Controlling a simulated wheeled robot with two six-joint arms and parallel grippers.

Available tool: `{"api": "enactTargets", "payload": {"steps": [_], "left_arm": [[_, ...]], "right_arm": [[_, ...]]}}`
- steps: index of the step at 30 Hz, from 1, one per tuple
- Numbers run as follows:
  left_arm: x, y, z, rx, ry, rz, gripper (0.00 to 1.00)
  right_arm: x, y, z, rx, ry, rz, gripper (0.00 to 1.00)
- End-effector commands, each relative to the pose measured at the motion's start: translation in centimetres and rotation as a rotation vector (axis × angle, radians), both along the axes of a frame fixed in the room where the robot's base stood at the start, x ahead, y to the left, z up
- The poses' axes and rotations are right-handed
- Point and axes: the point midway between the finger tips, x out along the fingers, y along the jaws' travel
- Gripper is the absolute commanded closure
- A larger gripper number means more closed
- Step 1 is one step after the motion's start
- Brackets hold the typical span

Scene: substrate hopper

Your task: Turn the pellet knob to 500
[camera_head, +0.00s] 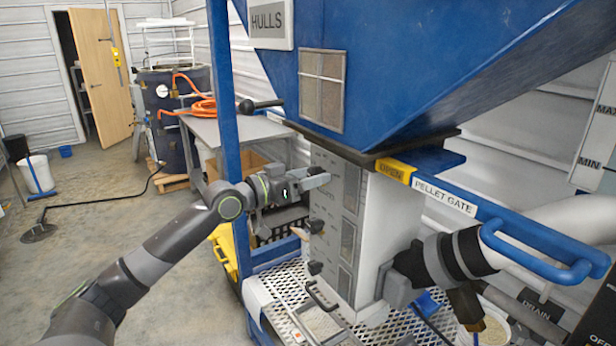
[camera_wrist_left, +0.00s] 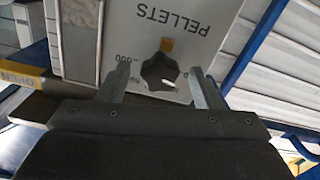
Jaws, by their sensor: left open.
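The pellet knob (camera_wrist_left: 160,72) is a dark lobed knob with a white mark, under the upside-down word PELLETS on a pale panel in the left wrist view. A small yellow-brown tab (camera_wrist_left: 167,44) sits beside it, and the scale figures around it are partly hidden. My left gripper (camera_wrist_left: 160,88) is open, with one finger on each side of the knob; whether they touch it I cannot tell. In the head view my left gripper (camera_head: 305,184) is at the upper part of the control box (camera_head: 389,215), and the knob is hidden there. My right gripper is not in view.
Two lower black knobs (camera_head: 314,226) (camera_head: 315,267) stick out below my left gripper. The blue hopper (camera_head: 400,50) is above, and the blue pellet gate handle (camera_head: 545,262) is at right. A blue post (camera_head: 224,110) stands behind my left forearm. Open floor (camera_head: 110,220) lies left.

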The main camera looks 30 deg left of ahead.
Motion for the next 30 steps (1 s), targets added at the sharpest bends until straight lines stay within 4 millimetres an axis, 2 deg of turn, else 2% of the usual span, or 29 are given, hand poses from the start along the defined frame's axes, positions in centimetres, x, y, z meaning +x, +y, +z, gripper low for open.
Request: {"api": "enactTargets", "payload": {"steps": [2,12,20,30], "left_arm": [[0.0,0.0,0.0,0.000,0.000,0.000,0.42],[0.0,0.0,0.0,0.000,0.000,0.000,0.85],[0.0,0.0,-0.2,0.026,-0.011,0.000,0.85],[0.0,0.0,-0.5,0.213,-0.090,0.000,0.85]], "right_arm": [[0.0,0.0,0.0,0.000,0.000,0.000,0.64],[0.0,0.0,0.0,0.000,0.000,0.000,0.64],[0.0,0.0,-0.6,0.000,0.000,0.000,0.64],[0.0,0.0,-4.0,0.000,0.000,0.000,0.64]]}}
